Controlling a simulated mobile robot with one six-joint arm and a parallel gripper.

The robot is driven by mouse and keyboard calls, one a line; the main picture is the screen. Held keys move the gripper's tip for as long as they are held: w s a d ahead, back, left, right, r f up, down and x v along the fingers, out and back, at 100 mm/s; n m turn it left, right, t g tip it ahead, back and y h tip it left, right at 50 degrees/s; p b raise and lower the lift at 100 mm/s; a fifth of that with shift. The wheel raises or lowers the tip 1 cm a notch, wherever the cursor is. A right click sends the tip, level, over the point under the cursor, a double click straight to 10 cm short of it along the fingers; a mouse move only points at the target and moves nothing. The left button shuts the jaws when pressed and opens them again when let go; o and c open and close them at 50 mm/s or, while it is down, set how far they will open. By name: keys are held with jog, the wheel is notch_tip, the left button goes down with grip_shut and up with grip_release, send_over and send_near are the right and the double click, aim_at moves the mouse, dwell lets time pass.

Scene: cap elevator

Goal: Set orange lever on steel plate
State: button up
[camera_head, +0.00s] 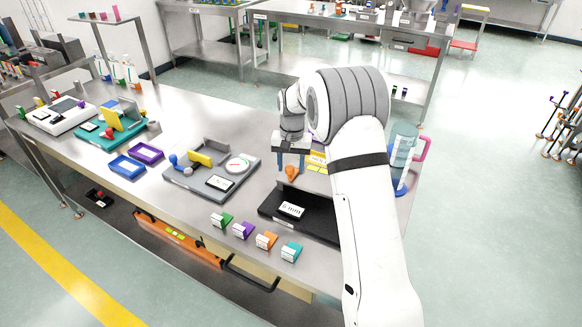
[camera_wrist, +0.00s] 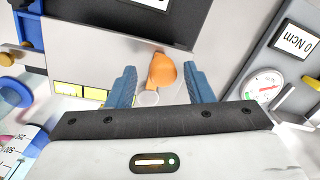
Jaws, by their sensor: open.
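The orange lever (camera_head: 292,173) is a small rounded piece just below my gripper, behind the black device on the bench. In the wrist view the orange lever (camera_wrist: 162,72) shows between the two blue fingers, with a pale, partly hidden piece below it. My gripper (camera_head: 291,163) is open, with a gap to each side of the lever in the wrist view (camera_wrist: 159,70). I cannot tell whether the fingers are at its height.
The black device (camera_head: 322,226) with a display stands in front of the lever, and a grey gauge station (camera_head: 235,184) stands to the left. Several coloured blocks (camera_head: 266,240) line the front edge. A clear jug (camera_head: 402,155) stands on the right beyond my arm.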

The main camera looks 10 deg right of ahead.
notch_tip(320, 180, up, 6)
jog(key=shift+r, duration=0.15)
jog(key=shift+d+r, duration=0.1)
jog(key=shift+r, duration=0.15)
jog(key=shift+s+r, duration=0.2)
jog(key=shift+r, duration=0.05)
jog(key=s+d+r+t, duration=0.1)
jog(key=s+d+r, duration=0.1)
jog(key=s+r, duration=0.55)
jog(key=s+d+n+t, duration=0.1)
jog(key=s+d, duration=0.1)
jog(key=s, duration=1.2)
jog(key=s+d+f+n+t, duration=0.1)
jog(key=s+d, duration=0.1)
jog(key=s, duration=1.3)
jog(key=shift+f+n, duration=0.3)
